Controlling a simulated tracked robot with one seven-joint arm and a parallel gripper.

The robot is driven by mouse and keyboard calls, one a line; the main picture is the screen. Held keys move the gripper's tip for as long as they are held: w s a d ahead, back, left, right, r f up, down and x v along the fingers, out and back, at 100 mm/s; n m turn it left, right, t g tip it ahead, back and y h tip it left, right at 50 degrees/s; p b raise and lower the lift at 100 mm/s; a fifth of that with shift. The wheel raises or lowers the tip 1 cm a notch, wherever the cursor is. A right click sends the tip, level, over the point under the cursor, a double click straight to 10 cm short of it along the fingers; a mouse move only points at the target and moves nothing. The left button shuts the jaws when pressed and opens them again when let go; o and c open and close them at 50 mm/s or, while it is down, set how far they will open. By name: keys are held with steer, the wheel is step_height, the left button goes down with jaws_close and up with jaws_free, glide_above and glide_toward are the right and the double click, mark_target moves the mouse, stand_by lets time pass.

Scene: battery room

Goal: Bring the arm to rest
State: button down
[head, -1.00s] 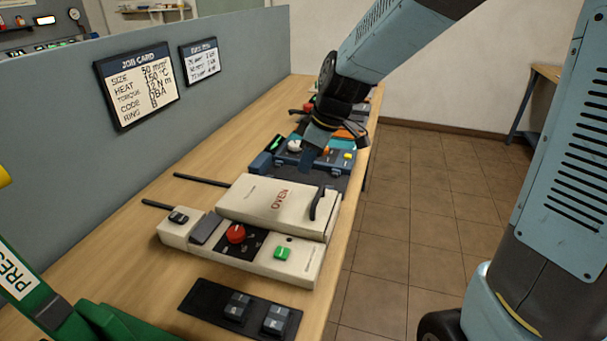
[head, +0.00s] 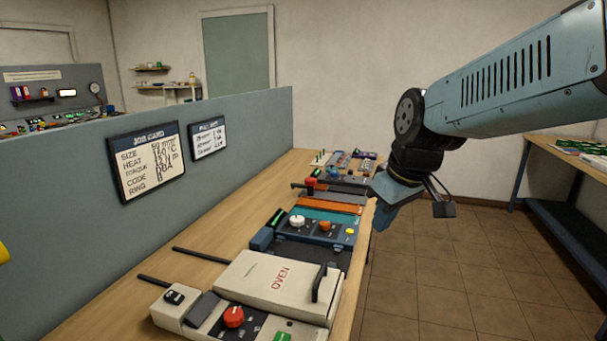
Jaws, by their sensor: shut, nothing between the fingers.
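My arm reaches in from the right in the head view. My gripper (head: 384,212) hangs at its end, pointing down, just beyond the right edge of the wooden bench (head: 222,222). The gripper is shut and holds nothing. It appears in front of the floor, clear of the devices on the bench.
The cream oven (head: 265,284) with a red knob stands on the near bench. Behind it are a blue device (head: 312,231) and several coloured items. A grey partition (head: 60,240) carries a job card (head: 147,162). Another table (head: 560,163) is at right. Floor between is free.

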steer(key=s+d+r+m+t+h, duration=0.1)
steer(key=s+d+r+m, duration=0.1)
steer(key=s+d+m, duration=0.4)
steer(key=s+d, duration=0.2)
steer(key=shift+s+d+m+t+h, duration=0.35)
steer(key=shift+m+t+h, duration=0.05)
steer(key=shift+s, duration=0.15)
stand_by(0.5)
